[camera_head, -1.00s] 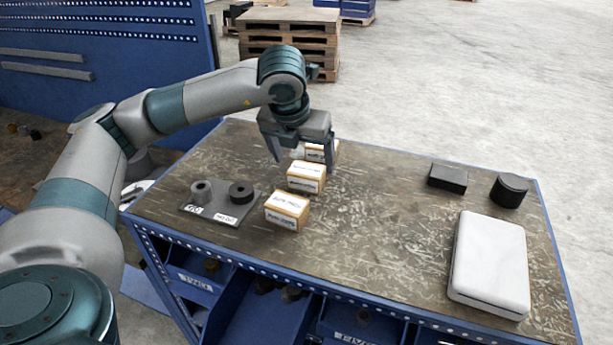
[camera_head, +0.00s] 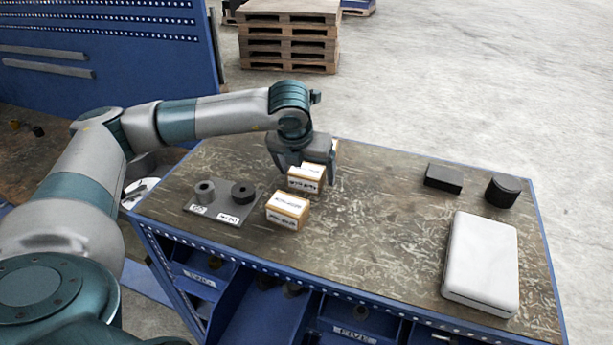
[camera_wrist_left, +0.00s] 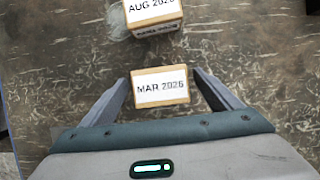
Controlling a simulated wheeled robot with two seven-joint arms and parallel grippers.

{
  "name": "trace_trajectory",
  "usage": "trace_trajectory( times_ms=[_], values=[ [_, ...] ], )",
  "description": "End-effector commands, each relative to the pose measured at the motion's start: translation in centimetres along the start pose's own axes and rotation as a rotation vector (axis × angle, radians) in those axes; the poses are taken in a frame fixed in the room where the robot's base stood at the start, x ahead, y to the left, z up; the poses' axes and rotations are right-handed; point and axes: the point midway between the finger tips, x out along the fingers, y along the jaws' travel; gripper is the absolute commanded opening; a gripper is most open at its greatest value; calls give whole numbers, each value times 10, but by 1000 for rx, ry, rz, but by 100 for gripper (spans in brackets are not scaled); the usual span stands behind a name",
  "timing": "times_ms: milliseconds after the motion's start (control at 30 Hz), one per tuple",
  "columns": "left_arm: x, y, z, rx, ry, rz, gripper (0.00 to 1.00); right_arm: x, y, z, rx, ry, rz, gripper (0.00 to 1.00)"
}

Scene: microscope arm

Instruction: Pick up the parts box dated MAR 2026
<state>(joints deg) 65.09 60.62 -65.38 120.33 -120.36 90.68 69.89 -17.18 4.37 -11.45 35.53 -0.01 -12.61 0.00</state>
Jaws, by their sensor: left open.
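Small tan parts boxes with white labels stand in a row on the workbench. In the left wrist view, the box labelled MAR 2026 (camera_wrist_left: 161,87) lies between the open fingers of my left gripper (camera_wrist_left: 163,92), with a gap on each side. The AUG 2026 box (camera_wrist_left: 153,12) is just above it, cut by the frame edge. In the head view, my left gripper (camera_head: 306,178) is low at the middle box (camera_head: 304,184), fingers on either side. Labels are unreadable there. My right gripper is out of view.
A grey plate (camera_head: 213,215) with two dark round parts lies left of the boxes. A white case (camera_head: 481,262), a black block (camera_head: 443,178) and a dark rounded part (camera_head: 507,190) stand at the right. The bench middle (camera_head: 385,220) is clear.

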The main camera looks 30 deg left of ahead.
Motion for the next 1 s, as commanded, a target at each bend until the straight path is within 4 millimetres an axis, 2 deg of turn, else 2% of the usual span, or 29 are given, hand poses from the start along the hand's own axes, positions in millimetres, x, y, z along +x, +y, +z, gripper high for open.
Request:
trace_trajectory(
  times_ms=[133,367,767,1000],
  values=[
    [0,0,0,0,0,0,84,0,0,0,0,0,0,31],
    [0,0,0,0,0,0,29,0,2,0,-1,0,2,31],
    [-4,-1,3,-1,-3,-2,29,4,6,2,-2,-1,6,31],
    [-25,-1,12,-2,-6,-3,29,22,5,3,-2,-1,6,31]
  ],
)
